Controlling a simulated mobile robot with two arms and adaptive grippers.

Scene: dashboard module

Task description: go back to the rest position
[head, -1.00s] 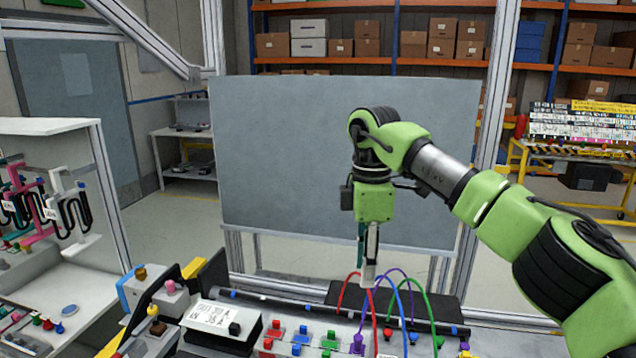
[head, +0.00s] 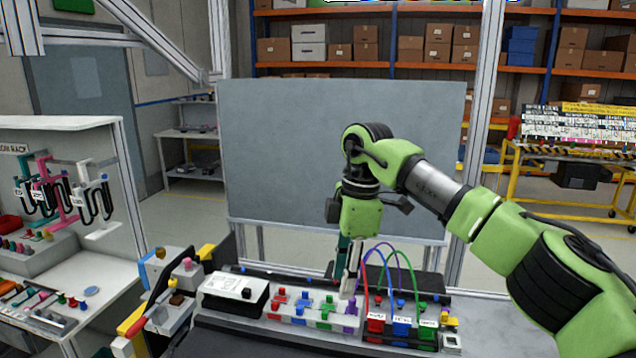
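My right arm reaches in from the right side of the head view. Its gripper (head: 349,290) points down beside the cable loops, near the purple end of the row of colored blocks. Its fingers overlap from this side, so I cannot tell whether they are open or shut, or whether they touch anything below. My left gripper is not in view.
A block row (head: 303,308) and a white box (head: 235,291) lie on the bench. Looped cables (head: 391,250) rise close right of the gripper. A grey panel (head: 330,150) stands behind. A cable rack (head: 62,195) is at left.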

